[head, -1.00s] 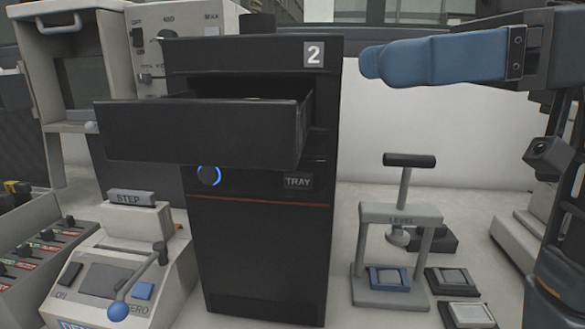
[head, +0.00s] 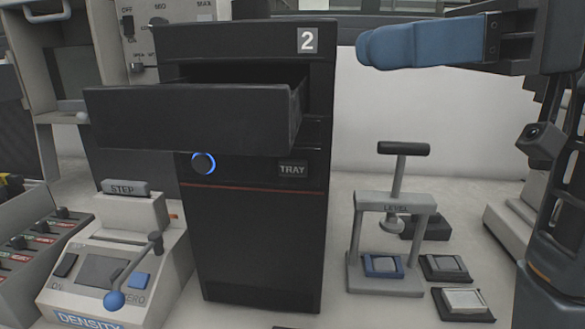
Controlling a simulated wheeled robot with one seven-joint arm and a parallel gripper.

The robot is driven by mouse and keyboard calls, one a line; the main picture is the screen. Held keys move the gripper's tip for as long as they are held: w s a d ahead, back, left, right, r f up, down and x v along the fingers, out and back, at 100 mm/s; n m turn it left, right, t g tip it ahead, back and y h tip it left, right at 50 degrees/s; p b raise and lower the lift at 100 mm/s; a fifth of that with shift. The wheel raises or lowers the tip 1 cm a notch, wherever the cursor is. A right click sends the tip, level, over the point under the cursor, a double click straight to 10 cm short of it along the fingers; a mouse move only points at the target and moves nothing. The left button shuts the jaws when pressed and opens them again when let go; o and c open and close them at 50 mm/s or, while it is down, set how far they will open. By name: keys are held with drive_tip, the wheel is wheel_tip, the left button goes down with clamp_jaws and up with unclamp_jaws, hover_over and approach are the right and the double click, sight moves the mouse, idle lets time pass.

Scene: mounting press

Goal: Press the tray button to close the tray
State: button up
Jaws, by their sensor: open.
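The black machine marked 2 (head: 258,240) stands upright in the middle of the head view. Its tray (head: 188,118) is pulled out at the front, above a round button (head: 203,164) with a partly lit blue ring. A TRAY label (head: 292,169) sits to the right of the button. My gripper (head: 362,49), with blue fingers, is to the right of the machine's top, pointing left and apart from the button. The gap between its fingers is hard to see from this side.
A grey DENSITY device with a blue-knobbed lever (head: 114,300) stands at the lower left. A LEVEL hand press (head: 393,205) and small sample blocks (head: 462,301) stand at the right. White counter shows between the machine and the press.

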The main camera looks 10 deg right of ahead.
clamp_jaws()
idle(1.2)
